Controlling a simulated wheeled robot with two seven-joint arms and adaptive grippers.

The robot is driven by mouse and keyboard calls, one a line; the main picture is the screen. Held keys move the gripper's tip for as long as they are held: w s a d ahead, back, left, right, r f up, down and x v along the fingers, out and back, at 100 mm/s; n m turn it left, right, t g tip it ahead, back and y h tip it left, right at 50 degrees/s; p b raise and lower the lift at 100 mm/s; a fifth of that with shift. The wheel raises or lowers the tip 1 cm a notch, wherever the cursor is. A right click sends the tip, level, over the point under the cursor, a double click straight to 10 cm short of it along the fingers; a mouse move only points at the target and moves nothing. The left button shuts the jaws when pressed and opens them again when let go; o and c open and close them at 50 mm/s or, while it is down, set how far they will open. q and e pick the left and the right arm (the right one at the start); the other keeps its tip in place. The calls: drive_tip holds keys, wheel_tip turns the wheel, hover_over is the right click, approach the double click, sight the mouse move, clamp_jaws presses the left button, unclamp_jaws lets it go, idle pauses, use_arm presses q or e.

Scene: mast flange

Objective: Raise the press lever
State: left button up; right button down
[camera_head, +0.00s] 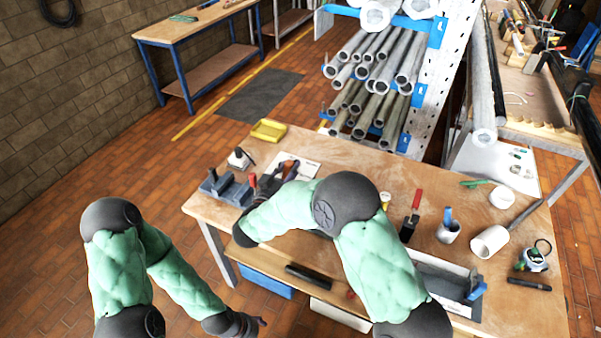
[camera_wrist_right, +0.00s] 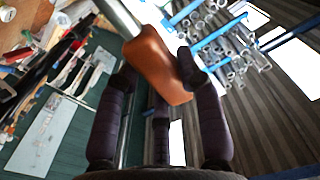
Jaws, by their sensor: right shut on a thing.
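The press lever shows in the right wrist view as a metal rod (camera_wrist_right: 118,17) with an orange-red grip (camera_wrist_right: 158,66). My right gripper (camera_wrist_right: 156,72) is shut around this grip, with dark fingers on both sides of it. In the head view the right gripper (camera_head: 272,184) is at the left part of the workbench (camera_head: 340,152), beside a small red grip (camera_head: 252,181) and a grey metal fixture (camera_head: 226,188). My forearm and hand partly cover this area. My left gripper (camera_head: 256,325) hangs low in front of the bench, away from the lever; its finger opening is unclear.
A yellow tray (camera_head: 269,131) lies at the bench's back left corner. A red-handled tool (camera_head: 412,216), a cup (camera_head: 448,231) and a white cylinder (camera_head: 490,241) stand to the right. A pipe rack (camera_head: 436,85) rises behind the bench. Open floor lies to the left.

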drive_tip(key=shift+w+a+r+n+p, duration=0.1)
drive_tip(key=shift+w+a+n+p, duration=0.3)
drive_tip(key=shift+a+n, duration=0.35)
drive_tip(key=shift+w+a+n+p, duration=0.3)
drive_tip(key=shift+w+a+n, duration=0.2)
drive_tip(key=shift+a+n, duration=0.25)
drive_tip(key=shift+w+a+r+n+p, duration=0.1)
drive_tip(key=shift+w+a+n+p, duration=0.3)
drive_tip(key=shift+a+n, duration=0.35)
drive_tip(key=shift+a, duration=0.1)
drive_tip(key=c, duration=0.8)
unclamp_jaws()
drive_tip(key=shift+w+a, duration=0.1)
drive_tip(key=v, duration=0.7)
drive_tip(key=shift+s+a, duration=0.15)
drive_tip(key=shift+s, duration=0.05)
drive_tip(key=shift+f, duration=0.1)
